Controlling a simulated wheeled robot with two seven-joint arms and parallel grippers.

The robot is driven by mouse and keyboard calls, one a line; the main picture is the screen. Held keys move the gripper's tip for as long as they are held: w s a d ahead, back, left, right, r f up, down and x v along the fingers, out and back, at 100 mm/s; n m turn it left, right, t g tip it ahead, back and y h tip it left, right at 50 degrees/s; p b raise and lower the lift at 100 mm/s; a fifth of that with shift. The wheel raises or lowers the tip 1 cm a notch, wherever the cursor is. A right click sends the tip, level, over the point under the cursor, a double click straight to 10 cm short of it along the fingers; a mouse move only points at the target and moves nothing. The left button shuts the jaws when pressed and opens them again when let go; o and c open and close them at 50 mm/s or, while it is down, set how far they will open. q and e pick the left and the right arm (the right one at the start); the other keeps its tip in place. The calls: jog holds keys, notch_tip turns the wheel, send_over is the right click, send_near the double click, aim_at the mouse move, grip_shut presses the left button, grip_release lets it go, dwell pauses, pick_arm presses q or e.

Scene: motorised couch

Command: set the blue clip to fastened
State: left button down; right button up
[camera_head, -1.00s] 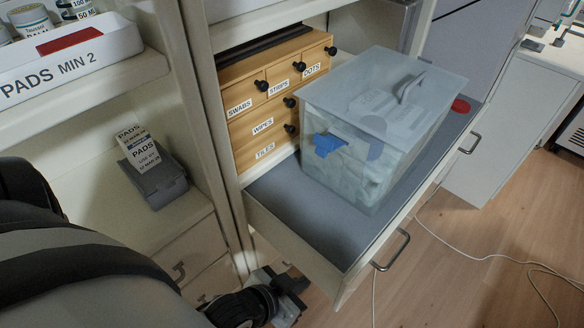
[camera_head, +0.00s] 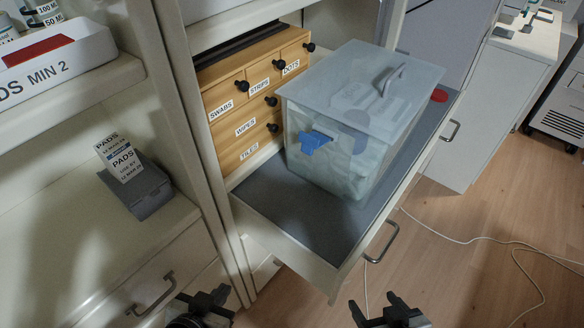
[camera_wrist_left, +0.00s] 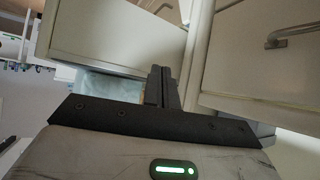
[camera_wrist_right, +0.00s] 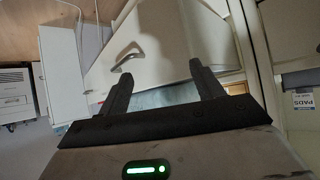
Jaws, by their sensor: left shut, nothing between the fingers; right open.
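The box stands in a pulled-out drawer (camera_head: 290,215) with a grey liner. My left gripper (camera_head: 222,292) is low in the head view, below the drawer and left of it, shut and empty; its fingers also show in the left wrist view (camera_wrist_left: 162,88). My right gripper (camera_head: 372,306) is at the bottom edge, open and empty, below the drawer front; it also shows in the right wrist view (camera_wrist_right: 160,80).
A wooden organiser (camera_head: 250,95) with small labelled drawers stands behind the box at left. A red round object (camera_head: 439,95) lies right of the box. Drawer handles (camera_head: 382,243) stick out in front. A shelf with a pads holder (camera_head: 135,190) is at left.

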aim_at(316, 140)
jog(key=o, duration=0.3)
jog(key=f+b, duration=0.2)
jog(key=b, duration=0.1)
jog(key=w+a+f+b, duration=0.1)
jog(key=shift+w+f+y+b, duration=0.1)
jog(key=shift+y+b, duration=0.3)
pick_arm(q)
jog(key=w+d+r+m+t+h+b, duration=0.2)
jog(key=w+m+t+b, duration=0.55)
jog(key=w+m, duration=0.5)
jog(key=d+r+m+h+b, duration=0.1)
jog(key=d+m+h+b, duration=0.1)
jog(key=m, duration=0.7)
jog(key=d+r+m+t+h+b, duration=0.1)
jog(key=d+r+m+h+b, duration=0.1)
jog(key=m+h+b, duration=0.2)
jog(key=d+r+m+t+h+b, duration=0.1)
jog(key=m+b, duration=0.6)
jog(key=m, duration=0.7)
jog(key=shift+s+d+r+m+h, duration=0.35)
jog(key=shift+d+r+h, duration=0.4)
jog(key=shift+d+h, duration=0.3)
pick_arm(e)
jog(key=w+a+f+y, duration=0.1)
jog(key=a+f, duration=0.2)
jog(key=f, duration=1.1)
jog(key=shift+a+f, duration=0.2)
jog(key=shift+f, duration=0.15)
pick_arm(q)
jog(key=shift+a, duration=0.1)
